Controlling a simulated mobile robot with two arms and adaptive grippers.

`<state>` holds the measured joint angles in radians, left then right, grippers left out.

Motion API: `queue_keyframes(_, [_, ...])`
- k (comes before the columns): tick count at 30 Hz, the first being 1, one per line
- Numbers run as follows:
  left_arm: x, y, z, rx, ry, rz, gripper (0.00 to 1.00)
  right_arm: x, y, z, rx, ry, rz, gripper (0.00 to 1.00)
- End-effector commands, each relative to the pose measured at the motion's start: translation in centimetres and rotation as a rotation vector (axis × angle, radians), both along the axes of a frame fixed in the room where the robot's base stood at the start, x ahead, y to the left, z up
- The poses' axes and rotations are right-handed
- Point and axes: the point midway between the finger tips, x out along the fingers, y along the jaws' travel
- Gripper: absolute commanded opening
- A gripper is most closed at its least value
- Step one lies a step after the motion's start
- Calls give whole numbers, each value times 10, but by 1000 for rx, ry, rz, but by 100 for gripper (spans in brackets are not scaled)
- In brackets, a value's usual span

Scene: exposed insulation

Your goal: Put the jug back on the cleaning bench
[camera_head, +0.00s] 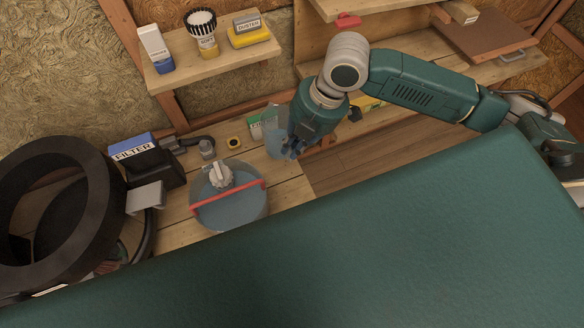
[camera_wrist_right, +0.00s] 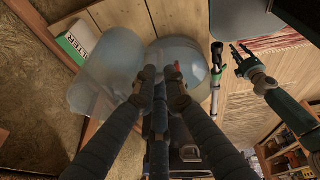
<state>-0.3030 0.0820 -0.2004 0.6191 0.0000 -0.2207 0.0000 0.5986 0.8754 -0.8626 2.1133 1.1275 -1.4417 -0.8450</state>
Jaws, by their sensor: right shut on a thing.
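The jug (camera_head: 273,132) is a translucent pale blue vessel at the right end of the wooden cleaning bench (camera_head: 292,190). My right gripper (camera_head: 291,152) is beside the jug's right side, partly hiding it. In the right wrist view the jug (camera_wrist_right: 100,78) is large at the left, and my right gripper (camera_wrist_right: 157,92) is shut on its handle side. The fingers hide most of the grip. I cannot tell whether the jug's base touches the bench. My left gripper (camera_wrist_right: 240,60) shows only in the right wrist view, with its fingers apart and empty.
A round, clear-lidded container (camera_head: 230,207) with a red bar stands on the bench. A blue FILTER box (camera_head: 133,147) and a black ring-shaped thing (camera_head: 52,212) are at left. A green-white box (camera_head: 255,131) is behind the jug. A shelf (camera_head: 205,68) hangs above.

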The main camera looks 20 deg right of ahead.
Motion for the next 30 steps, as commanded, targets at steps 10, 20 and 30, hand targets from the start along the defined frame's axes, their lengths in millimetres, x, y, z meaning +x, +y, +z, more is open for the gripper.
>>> queue_keyframes(10, [-1, 1, -3, 0, 2, 1, 40, 0, 0, -84, 0, 1, -2, 0])
queue_keyframes(20, [3, 0, -4, 0, -5, 1, 40, 1, 0, -121, 1, 0, -3, 0])
queue_keyframes(30, [4, -3, -4, -4, -6, 2, 40, 1, 0, -139, 0, -3, -1, 0])
